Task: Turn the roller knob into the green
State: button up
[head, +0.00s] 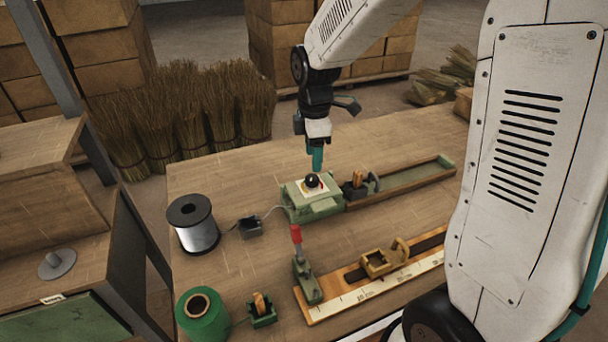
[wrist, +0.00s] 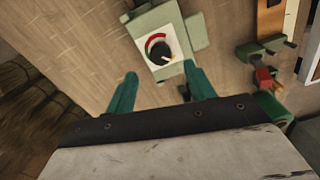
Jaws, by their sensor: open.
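The roller knob (head: 313,181) is a black round knob on a white dial plate on top of a green box (head: 313,210). In the wrist view the knob (wrist: 160,50) has a pale pointer directed to the lower right. A red and green arc (wrist: 156,38) curves around the knob's upper left, and the pointer looks off the arc. My gripper (head: 317,159) is above the knob with teal fingers pointing down. In the wrist view my gripper (wrist: 160,74) is open and empty, its fingers apart on either side below the dial, not touching the knob.
A wire spool (head: 193,224) stands left, its wire running through a small dark block (head: 249,227) to the green box. A long tray (head: 405,184) extends right. In front are a red-handled lever (head: 297,235), a ruler board (head: 375,287) and a green spool (head: 203,315).

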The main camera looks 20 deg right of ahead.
aim_at(313, 177)
notch_tip(313, 177, down, 6)
jog(key=shift+f, duration=0.25)
